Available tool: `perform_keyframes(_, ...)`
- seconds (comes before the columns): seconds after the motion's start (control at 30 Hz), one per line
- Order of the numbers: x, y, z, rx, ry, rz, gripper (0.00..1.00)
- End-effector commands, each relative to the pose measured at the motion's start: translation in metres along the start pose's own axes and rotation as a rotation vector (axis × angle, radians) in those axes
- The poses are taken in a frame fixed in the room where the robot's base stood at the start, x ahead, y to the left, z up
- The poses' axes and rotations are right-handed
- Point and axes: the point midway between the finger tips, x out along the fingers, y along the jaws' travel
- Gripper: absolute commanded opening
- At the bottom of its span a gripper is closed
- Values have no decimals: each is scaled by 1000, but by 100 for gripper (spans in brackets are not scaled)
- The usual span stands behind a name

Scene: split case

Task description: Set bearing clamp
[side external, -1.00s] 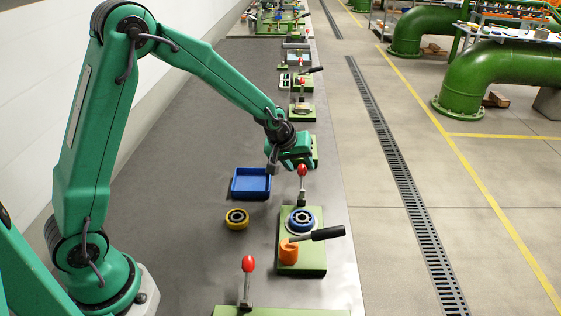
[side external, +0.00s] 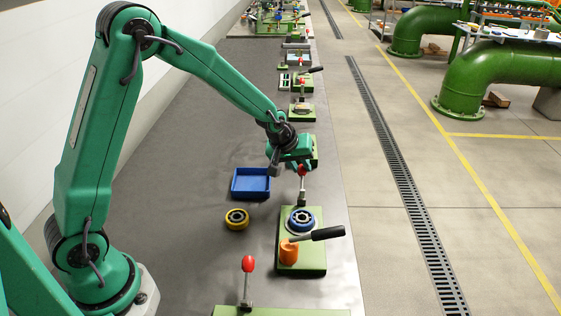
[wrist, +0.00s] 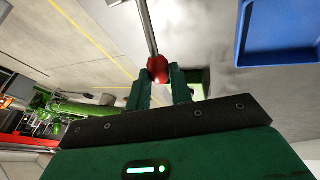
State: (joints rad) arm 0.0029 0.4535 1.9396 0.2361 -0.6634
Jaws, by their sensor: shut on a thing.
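A green base plate (side external: 313,262) lies on the bench and carries a blue ring-shaped bearing (side external: 302,220). Behind the bearing, a metal clamp lever stands upright, topped by a red knob (side external: 302,170). An orange post (side external: 289,252) and a lever with a black handle (side external: 322,234) are at the plate's front. My gripper (side external: 299,168) is over the upright lever. In the wrist view, my gripper (wrist: 160,80) has its two green fingers shut on the red knob (wrist: 157,68), with the metal rod running beyond it. The fingertips are small in the side view.
A blue tray (side external: 251,196) and a yellow ring-shaped bearing (side external: 237,218) lie left of the plate. Another red-knobbed lever (side external: 248,264) stands in front. Several similar fixtures line the bench behind. The bench at the left is clear.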

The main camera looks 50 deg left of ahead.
Motion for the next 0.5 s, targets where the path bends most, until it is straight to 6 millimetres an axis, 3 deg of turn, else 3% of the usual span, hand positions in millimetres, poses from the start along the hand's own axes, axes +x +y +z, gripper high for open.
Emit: perform_keyframes(0.5, -18, 6, 11, 0, -12, 4, 0)
